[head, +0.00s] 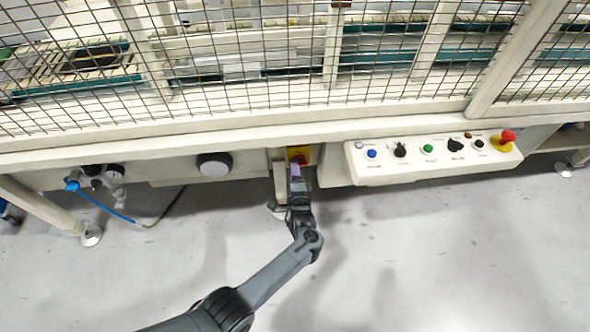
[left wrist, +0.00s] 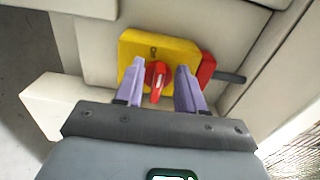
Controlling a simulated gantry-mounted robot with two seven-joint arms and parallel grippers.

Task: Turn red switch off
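The red switch (left wrist: 156,76) is a red rotary knob on a yellow plate (left wrist: 180,52), seen in the left wrist view. The yellow plate also shows in the head view (head: 298,150), on the front of the machine below the fence. My left gripper (left wrist: 158,82) is open, with one purple finger on each side of the knob; I cannot tell whether the fingers touch it. In the head view the left gripper (head: 296,170) reaches up to the plate and hides most of the knob. My right gripper is not in view.
A cream control panel (head: 380,173) with several buttons and a red emergency button (head: 507,136) is to the right. A red part (left wrist: 207,70) with a dark rod sits beside the yellow plate. The floor in front is clear.

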